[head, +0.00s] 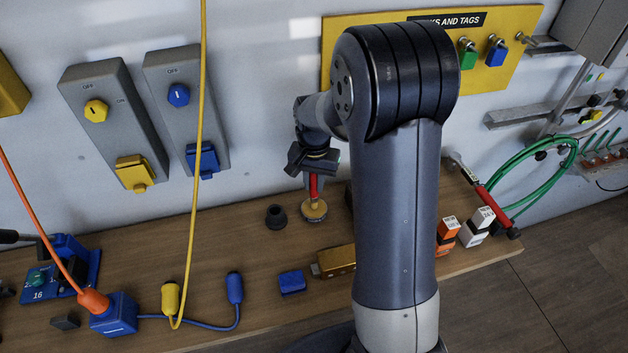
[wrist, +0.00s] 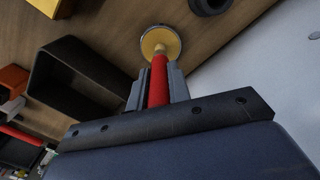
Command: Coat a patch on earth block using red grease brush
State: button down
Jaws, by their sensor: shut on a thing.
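My gripper (head: 314,168) is shut on the red grease brush (head: 314,186), which hangs roughly upright with its tip down. The brush's red handle also shows between the fingers in the wrist view (wrist: 158,80). Its lower end meets a round tan disc with a pale rim (head: 314,212), which looks like a shallow tin on the bench. I cannot tell whether the tip touches or is in it. A brass-coloured block (head: 338,261), possibly the earth block, lies on the bench nearer me; my arm hides what lies to its right.
A dark ring-shaped cup (head: 276,217) stands left of the disc. A black open box (wrist: 75,80) is close by in the wrist view. A blue block (head: 292,282) lies in front. A yellow cable (head: 202,100) hangs at left. Orange and white blocks (head: 448,231) stand right of my arm.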

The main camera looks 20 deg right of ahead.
jog(key=shift+r+p, duration=2.2)
jog(key=shift+r, duration=1.2)
jog(key=shift+f, duration=0.1)
